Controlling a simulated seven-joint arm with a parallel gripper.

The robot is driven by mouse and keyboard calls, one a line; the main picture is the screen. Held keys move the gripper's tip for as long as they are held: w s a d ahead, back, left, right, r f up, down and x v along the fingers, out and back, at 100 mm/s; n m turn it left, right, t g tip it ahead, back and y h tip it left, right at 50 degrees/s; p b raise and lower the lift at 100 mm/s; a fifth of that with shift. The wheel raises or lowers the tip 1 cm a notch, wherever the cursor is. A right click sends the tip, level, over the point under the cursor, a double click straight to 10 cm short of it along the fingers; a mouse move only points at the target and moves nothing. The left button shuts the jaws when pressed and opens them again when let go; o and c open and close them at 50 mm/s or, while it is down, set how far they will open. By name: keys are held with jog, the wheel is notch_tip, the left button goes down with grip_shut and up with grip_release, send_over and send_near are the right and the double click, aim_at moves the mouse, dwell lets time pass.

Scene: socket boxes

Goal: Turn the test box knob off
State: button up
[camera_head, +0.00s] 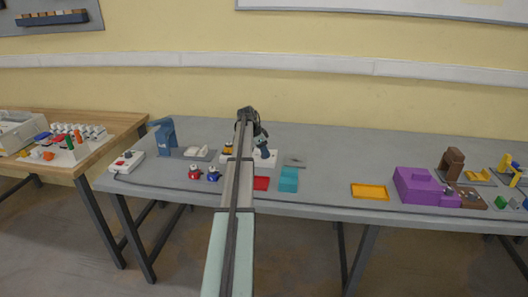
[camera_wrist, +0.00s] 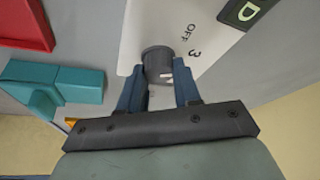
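The test box (camera_wrist: 205,25) is a white panel in the wrist view, with "OFF" and "3" printed near a dark grey round knob (camera_wrist: 157,62). A dark display with a green "D" (camera_wrist: 246,9) is at its upper edge. My gripper (camera_wrist: 159,68) has its two blue fingers apart, one on each side of the knob. Small gaps seem to show between fingers and knob; contact is unclear. In the head view my arm partly covers the white box (camera_head: 270,161), and the knob cannot be made out clearly.
A red tray (camera_wrist: 25,25) and a teal block (camera_wrist: 78,85) are left of the box in the wrist view. In the head view, red and blue small items (camera_head: 195,173) stand left of my arm. A yellow tray (camera_head: 369,191) and purple box (camera_head: 420,185) are farther right.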

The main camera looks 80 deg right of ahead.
jog(key=c, duration=0.5)
jog(key=n, duration=0.2)
jog(key=n+t+h, duration=0.1)
jog(key=n, duration=0.1)
jog(key=shift+s+a+n, duration=0.1)
jog(key=shift+a+n, duration=0.05)
jog(key=shift+n, duration=0.15)
jog(key=n+t+h, duration=0.1)
jog(key=n, duration=0.3)
jog(key=shift+n+t, duration=0.3)
jog(key=shift+t, duration=0.1)
jog(key=o, duration=1)
jog(key=shift+o, duration=0.2)
jog(key=shift+r, duration=0.1)
